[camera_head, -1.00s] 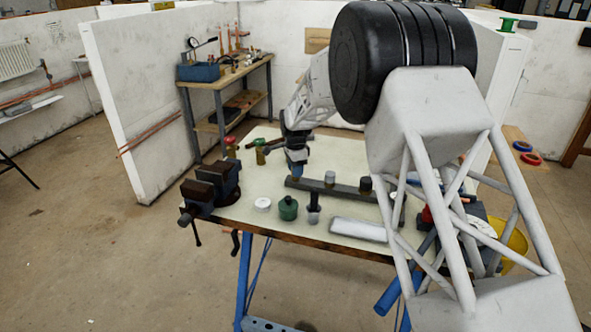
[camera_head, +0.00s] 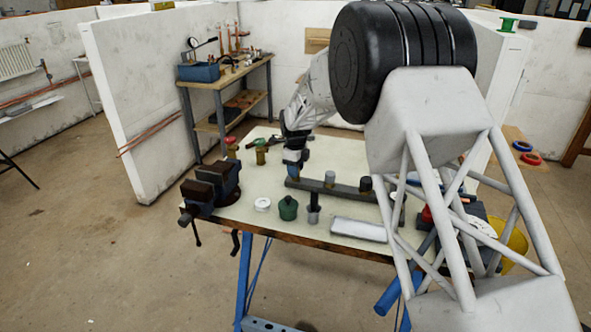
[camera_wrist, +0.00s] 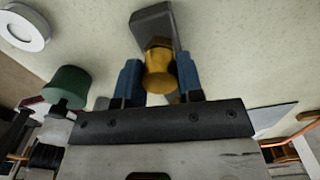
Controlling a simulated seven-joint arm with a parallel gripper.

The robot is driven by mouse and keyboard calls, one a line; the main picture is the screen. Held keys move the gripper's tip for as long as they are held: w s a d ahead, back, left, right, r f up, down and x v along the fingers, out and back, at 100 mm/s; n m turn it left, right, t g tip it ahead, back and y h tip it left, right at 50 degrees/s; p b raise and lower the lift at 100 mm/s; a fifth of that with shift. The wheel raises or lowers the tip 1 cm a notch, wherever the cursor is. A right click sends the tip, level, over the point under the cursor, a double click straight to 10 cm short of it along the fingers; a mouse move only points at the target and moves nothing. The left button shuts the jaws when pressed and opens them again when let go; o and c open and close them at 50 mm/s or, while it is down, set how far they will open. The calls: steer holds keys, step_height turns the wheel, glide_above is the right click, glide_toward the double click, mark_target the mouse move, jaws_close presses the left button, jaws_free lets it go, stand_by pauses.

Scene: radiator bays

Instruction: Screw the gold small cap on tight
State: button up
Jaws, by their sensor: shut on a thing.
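The gold small cap (camera_wrist: 158,72) sits between the two blue fingers of my gripper (camera_wrist: 159,82) in the wrist view. The gripper is shut on it. Behind the cap is the left end of a dark bar (camera_wrist: 152,22). In the head view my gripper (camera_head: 293,170) is upright over the left end of this bar (camera_head: 347,189), and the cap is hidden there. Whether the cap is seated on a thread cannot be told. A grey post (camera_head: 330,178) and a dark post (camera_head: 365,184) stand farther right on the bar.
On the front of the table are a white ring (camera_head: 262,204), a green cap (camera_head: 288,209), a black piece (camera_head: 314,207) and a shallow tray (camera_head: 358,230). A vise (camera_head: 212,187) is at the left edge. Brass fittings (camera_head: 261,152) stand behind left. The table between is clear.

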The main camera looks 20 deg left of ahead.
steer(key=shift+m, duration=1.6)
steer(key=o, duration=0.8)
steer(key=shift+o, duration=0.2)
steer(key=shift+r, duration=0.1)
steer(key=shift+r, duration=3.4)
